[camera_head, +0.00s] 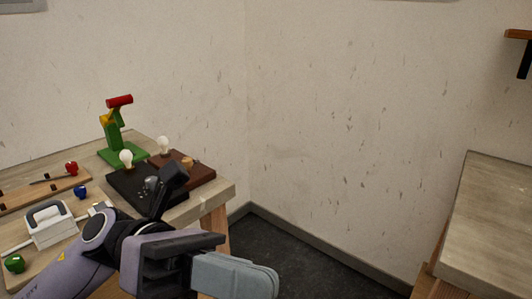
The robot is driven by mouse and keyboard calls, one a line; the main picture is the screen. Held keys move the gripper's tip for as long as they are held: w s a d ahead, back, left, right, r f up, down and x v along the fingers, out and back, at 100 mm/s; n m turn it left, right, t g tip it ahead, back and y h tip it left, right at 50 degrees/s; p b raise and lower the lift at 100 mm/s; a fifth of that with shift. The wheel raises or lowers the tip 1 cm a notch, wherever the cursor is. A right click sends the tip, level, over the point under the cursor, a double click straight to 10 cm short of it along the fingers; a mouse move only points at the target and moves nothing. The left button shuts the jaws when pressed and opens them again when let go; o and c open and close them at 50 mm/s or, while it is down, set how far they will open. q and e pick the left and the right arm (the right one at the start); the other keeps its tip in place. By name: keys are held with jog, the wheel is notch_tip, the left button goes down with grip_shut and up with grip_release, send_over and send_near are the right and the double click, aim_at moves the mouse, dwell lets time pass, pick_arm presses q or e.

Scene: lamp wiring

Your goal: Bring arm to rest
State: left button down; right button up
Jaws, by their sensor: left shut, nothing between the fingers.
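My left arm comes in from the lower left, and its gripper (262,280) is at the bottom centre. Its grey-blue fingers are together with nothing between them. They are in front of the near right corner of the left table (212,202), apart from the objects on it. My right gripper is not in view. A white bulb (126,158) stands at the black base (128,182). A second bulb (164,145) stands at the brown base (200,173). My arm hides part of the black base.
A green stand (113,136) with a red handle is at the table's back. A white box (52,226), a wooden board (45,190) and red, blue and green knobs lie on the left. Another table (490,225) stands at right. Dark floor (290,262) is clear between the tables.

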pick_arm(q)
jog(key=w+a+n+t+h+p, duration=0.25)
jog(key=w+n+t+h, duration=0.55)
jog(key=n+t, duration=1)
jog(key=w+a+f+n+t+y+p, duration=0.1)
jog(key=w+a+f+n+t+y, duration=0.2)
jog(key=f+n+t+y, duration=0.45)
jog(key=w+a+f+n+t+y, duration=0.25)
jog(key=w+n+y, duration=0.2)
jog(key=n, duration=0.65)
jog(key=s+a+f+n+g+y+p, duration=0.1)
jog(key=s+a+f+n+y, duration=0.15)
jog(key=f+n+y, duration=0.35)
jog(key=s+a+f+n+g+y+p, duration=0.1)
jog(key=a+f+n+g+y, duration=0.2)
jog(key=f, duration=0.6)
jog(key=s+a+f+n+g+y, duration=0.3)
jog(key=s+a+f+n+g, duration=0.1)
jog(key=s+f, duration=0.7)
jog(key=shift+a+f+n+p, duration=0.4)
jog(key=shift+f+n, duration=0.15)
jog(key=shift+f, duration=0.2)
jog(key=shift+s, duration=0.15)
